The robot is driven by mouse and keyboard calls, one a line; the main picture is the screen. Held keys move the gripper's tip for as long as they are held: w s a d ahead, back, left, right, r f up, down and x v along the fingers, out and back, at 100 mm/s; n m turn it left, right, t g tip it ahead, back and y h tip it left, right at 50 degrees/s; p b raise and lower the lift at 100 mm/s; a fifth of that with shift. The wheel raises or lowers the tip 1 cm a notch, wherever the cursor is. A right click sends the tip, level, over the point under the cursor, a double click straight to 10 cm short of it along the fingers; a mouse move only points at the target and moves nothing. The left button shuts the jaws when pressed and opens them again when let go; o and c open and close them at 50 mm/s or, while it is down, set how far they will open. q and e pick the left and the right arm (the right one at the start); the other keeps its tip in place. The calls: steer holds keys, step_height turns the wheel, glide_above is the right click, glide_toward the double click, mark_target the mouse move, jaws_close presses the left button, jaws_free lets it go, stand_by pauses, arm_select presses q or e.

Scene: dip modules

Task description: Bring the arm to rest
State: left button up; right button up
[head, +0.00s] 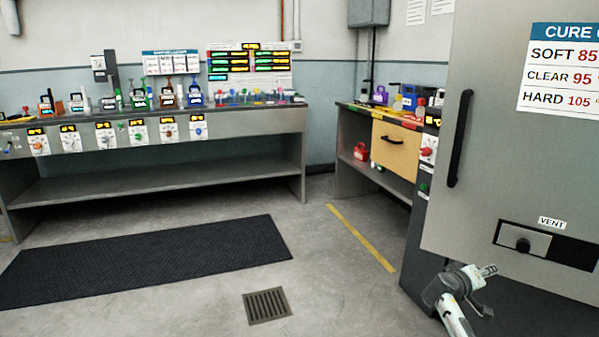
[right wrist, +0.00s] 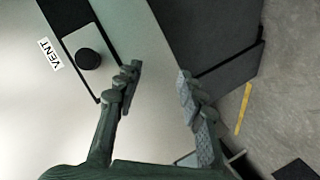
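My right arm comes in at the lower right of the head view. Its gripper (head: 488,290) is just below and left of the vent panel on the large grey cabinet (head: 480,60). In the right wrist view the gripper (right wrist: 158,76) has its two fingers spread well apart with nothing between them. The dark vent knob (right wrist: 88,58) is left of the fingers there, clear of them; it also shows in the head view (head: 522,245). My left gripper is not in view.
The cabinet has a black vertical handle (head: 459,138). A long bench (head: 160,125) with coloured modules stands at the back left. A side bench with a wooden drawer (head: 393,150) adjoins the cabinet. The floor holds a black mat (head: 150,260), drain (head: 267,306) and yellow line (head: 360,238).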

steer(key=s+d+f+g+h, duration=0.1)
steer(key=s+d+f+g, duration=0.1)
steer(key=s+d+f, duration=0.4)
steer(key=s+d+f+g, duration=0.2)
steer(key=d+f, duration=0.1)
steer(key=d, duration=0.6)
steer(key=s+a+f+g+y, duration=0.25)
steer(key=a+f+y, duration=0.65)
steer(key=a+f, duration=0.5)
steer(key=s+a+f+n, duration=0.1)
steer(key=s+a+f, duration=0.5)
steer(key=s+a, duration=0.45)
steer(key=s+a+r+y, duration=0.1)
steer(key=s+a, duration=0.4)
steer(key=s, duration=0.4)
steer(key=s+a+r+t+y, duration=0.1)
steer(key=s+a, duration=0.4)
steer(key=s, duration=0.5)
steer(key=shift+s+r+n+y, duration=0.25)
steer(key=shift+r+n+y, duration=0.15)
steer(key=shift+r, duration=0.35)
steer(key=shift+a+t, duration=0.1)
steer(key=shift+t, duration=0.15)
